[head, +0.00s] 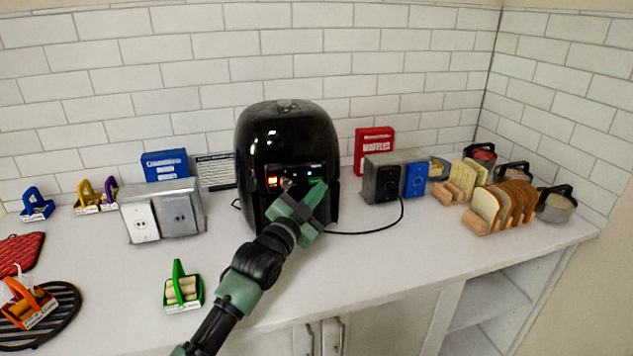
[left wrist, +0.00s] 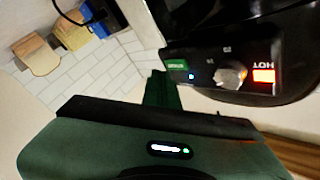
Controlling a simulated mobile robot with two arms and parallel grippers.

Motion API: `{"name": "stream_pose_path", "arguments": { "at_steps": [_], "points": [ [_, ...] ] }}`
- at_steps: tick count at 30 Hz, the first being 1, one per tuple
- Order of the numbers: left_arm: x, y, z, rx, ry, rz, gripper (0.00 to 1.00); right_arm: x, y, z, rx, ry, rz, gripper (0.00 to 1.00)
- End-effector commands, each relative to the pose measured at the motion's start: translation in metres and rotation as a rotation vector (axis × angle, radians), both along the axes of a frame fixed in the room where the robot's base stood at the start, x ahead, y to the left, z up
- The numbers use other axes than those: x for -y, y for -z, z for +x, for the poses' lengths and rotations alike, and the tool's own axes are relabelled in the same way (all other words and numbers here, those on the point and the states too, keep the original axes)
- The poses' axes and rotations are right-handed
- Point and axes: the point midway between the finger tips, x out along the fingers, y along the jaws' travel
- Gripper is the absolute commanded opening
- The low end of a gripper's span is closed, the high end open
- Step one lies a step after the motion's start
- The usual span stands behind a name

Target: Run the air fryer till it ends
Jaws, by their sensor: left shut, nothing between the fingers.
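The black air fryer (head: 285,130) stands against the tiled wall on the counter. Its front panel shows in the left wrist view (left wrist: 212,72), with a silver knob (left wrist: 230,76), a lit orange HOT sign (left wrist: 264,76), a small blue light (left wrist: 191,76) and a green label (left wrist: 177,64). My left gripper (head: 318,190) is shut and empty in front of the panel's right side. Its fingers (left wrist: 160,90) are near the green label; I cannot tell whether they touch the panel. My gripper hides part of the fryer's lower front. My right gripper is not in view.
A grey outlet box (head: 381,172) with a plugged-in black cord (head: 375,231) is right of the fryer. Another outlet box (head: 185,215) is left. Bread in a rack (head: 490,205) and several pots fill the right corner. The front counter is mostly clear, with a green-handled holder (head: 183,290).

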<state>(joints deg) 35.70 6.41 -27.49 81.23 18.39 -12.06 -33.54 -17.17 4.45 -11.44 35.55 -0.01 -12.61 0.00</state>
Motion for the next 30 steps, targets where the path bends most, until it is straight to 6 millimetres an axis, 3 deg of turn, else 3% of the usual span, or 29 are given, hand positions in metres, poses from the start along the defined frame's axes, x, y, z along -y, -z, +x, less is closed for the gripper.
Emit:
{"name": "stream_pose_path", "arguments": {
  "at_steps": [30],
  "points": [
    [-0.0028, -0.0003, 0.0081, 0.0, 0.0, 0.0, 0.0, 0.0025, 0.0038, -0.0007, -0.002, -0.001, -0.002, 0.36]
  ]
}}
